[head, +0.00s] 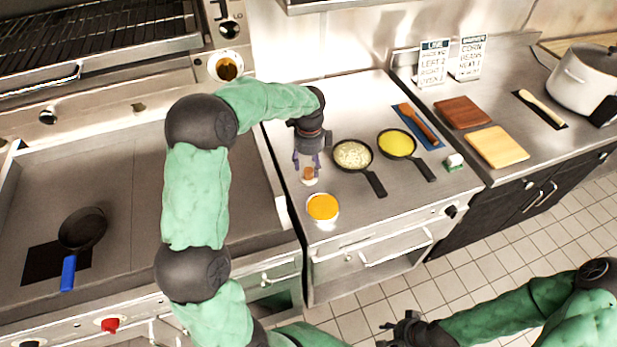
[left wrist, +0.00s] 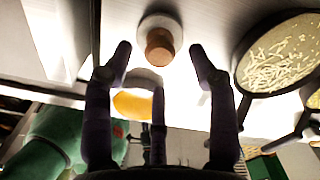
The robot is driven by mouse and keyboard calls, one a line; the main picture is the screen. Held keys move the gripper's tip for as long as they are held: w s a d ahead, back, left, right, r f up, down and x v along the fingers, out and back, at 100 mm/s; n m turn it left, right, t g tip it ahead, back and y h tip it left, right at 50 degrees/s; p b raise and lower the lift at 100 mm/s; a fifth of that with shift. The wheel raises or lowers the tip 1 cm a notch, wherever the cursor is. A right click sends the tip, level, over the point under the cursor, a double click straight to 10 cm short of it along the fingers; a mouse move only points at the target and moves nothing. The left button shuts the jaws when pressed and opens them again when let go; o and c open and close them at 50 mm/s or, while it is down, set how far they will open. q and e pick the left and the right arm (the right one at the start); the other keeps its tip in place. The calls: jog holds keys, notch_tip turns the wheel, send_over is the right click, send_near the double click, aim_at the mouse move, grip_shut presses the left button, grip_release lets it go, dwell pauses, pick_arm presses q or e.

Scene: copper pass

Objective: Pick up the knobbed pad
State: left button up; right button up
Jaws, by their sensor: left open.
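The knobbed pad is a small white round disc with a brown cylindrical knob (head: 309,174). It sits on the steel worktop, left of the pan of shredded food. In the left wrist view the knob (left wrist: 160,47) is at top centre, between the fingertips in the picture, with no visible contact. My left gripper (head: 307,161) points down just above the pad, open and empty; its spread fingers also show in the left wrist view (left wrist: 160,58). My right gripper (head: 397,331) is at the bottom edge of the head view, far from the pad; its jaw state is unclear.
A bowl of orange food (head: 322,207) stands just in front of the pad. A pan of shredded food (head: 352,155) and a pan of yellow food (head: 397,143) stand to the right. A green-and-white block (head: 455,162) lies near the right edge. The griddle (head: 125,230) is at left.

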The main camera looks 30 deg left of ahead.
aim_at(308, 169)
pick_arm(q)
jog(key=f, duration=0.3)
jog(key=shift+w+a+f+b, duration=0.1)
jog(key=shift+a+f+b, duration=0.1)
jog(key=shift+f+b, duration=0.2)
grip_shut()
jog(key=shift+r, duration=0.1)
jog(key=shift+r, duration=0.55)
notch_tip(308, 169, up, 2)
jog(key=shift+r+p, duration=0.1)
jog(key=shift+p, duration=0.35)
jog(key=s+r+p, duration=0.3)
jog(key=s+r, duration=0.6)
jog(key=s, duration=0.5)
jog(key=shift+d+r, duration=0.3)
jog(key=shift+d, duration=0.05)
